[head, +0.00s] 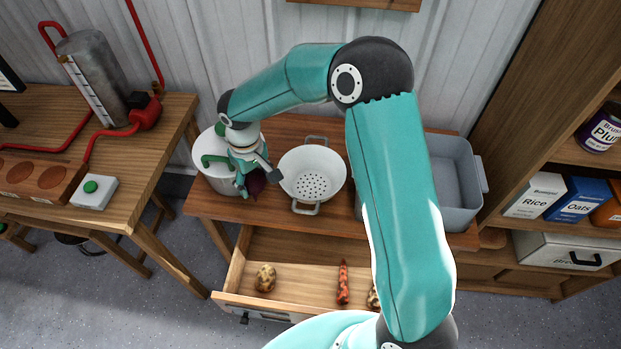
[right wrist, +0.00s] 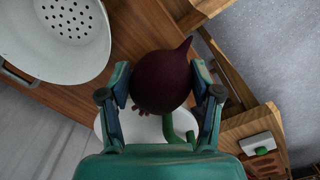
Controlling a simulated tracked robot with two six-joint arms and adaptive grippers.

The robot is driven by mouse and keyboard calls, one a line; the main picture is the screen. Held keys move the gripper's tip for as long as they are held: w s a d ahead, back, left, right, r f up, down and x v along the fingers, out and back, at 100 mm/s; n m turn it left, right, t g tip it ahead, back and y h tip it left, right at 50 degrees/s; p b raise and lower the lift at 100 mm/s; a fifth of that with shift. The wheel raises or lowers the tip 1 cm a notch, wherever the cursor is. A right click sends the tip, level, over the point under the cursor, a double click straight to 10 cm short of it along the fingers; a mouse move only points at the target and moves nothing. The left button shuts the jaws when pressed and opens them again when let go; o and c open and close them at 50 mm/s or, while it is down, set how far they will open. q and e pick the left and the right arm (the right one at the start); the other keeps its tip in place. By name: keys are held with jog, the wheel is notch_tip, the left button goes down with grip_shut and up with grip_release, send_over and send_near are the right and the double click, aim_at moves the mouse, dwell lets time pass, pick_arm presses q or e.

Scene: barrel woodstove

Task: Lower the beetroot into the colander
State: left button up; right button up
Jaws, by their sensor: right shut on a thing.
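The beetroot (right wrist: 160,80) is dark purple with a pointed root tip. My right gripper (right wrist: 162,92) is shut on it, one finger on each side. In the head view the right gripper (head: 254,176) hangs left of the colander, with the beetroot (head: 255,185) just below the fingers. The white colander (head: 327,167), with holes in its base and two handles, stands on the wooden table and looks empty. Its rim (right wrist: 107,50) shows at the upper left of the right wrist view, apart from the beetroot. My left gripper does not show.
A white pot with a green handle (head: 210,160) stands left of the colander, beneath the gripper. A grey basin (head: 455,180) stands on the right, partly behind my arm. An open drawer (head: 300,270) below holds a potato (head: 265,277) and a carrot (head: 343,282).

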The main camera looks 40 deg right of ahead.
jog(key=s+d+r+n+p, duration=0.1)
jog(key=s+d+r+n, duration=0.15)
jog(key=d+r, duration=1.2)
notch_tip(320, 180, down, 12)
jog(key=d+b, duration=0.1)
jog(key=b, duration=0.4)
jog(key=shift+s+d+r+m+b, duration=0.25)
jog(key=shift+s+m+b, duration=0.1)
jog(key=shift+s, duration=0.05)
notch_tip(320, 180, down, 7)
jog(key=b, duration=0.5)
jog(key=shift+r, duration=0.15)
